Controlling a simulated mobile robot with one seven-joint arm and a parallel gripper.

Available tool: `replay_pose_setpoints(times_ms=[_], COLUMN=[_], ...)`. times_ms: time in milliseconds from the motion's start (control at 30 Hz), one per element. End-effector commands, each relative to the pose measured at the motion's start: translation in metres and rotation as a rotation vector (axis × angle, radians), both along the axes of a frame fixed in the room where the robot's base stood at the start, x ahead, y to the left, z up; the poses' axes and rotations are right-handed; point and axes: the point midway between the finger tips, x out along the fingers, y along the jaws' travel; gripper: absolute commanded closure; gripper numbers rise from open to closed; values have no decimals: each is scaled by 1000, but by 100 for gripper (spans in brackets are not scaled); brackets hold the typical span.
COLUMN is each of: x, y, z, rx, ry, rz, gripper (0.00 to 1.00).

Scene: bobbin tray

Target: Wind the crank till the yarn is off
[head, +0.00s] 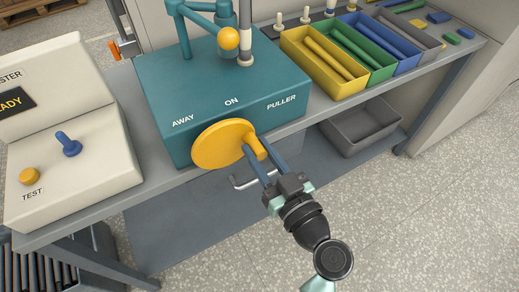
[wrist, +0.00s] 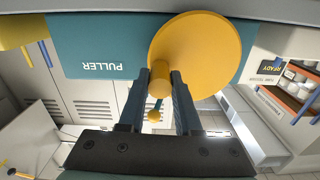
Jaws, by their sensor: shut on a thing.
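The crank is a yellow disc (head: 222,143) with a yellow handle peg (head: 254,146), on the front of a teal box (head: 215,85) marked AWAY, ON and PULLER. My gripper (head: 261,158) is shut on the peg, one finger on each side. In the wrist view the disc (wrist: 200,45) is close ahead and the peg (wrist: 160,76) sits between my fingertips (wrist: 162,82). A post (head: 245,38) with pale and dark bands stands on the box, beside a yellow ball (head: 228,38) on the teal frame. I cannot make out yarn on the post.
A cream tester (head: 75,150) with a blue lever stands left of the box. Yellow (head: 318,75), green, blue and grey trays line the bench to the right, with posts behind. A grey bin (head: 365,130) sits below the bench. The floor in front is clear at the right.

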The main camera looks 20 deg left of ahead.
Motion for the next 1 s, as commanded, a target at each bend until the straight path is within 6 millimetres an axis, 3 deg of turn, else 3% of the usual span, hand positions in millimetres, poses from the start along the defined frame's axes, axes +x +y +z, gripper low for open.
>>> replay_pose_setpoints(times_ms=[1000], x=[-10], y=[7], z=[-41], rx=[534], ry=[687], rz=[-2], gripper=[100])
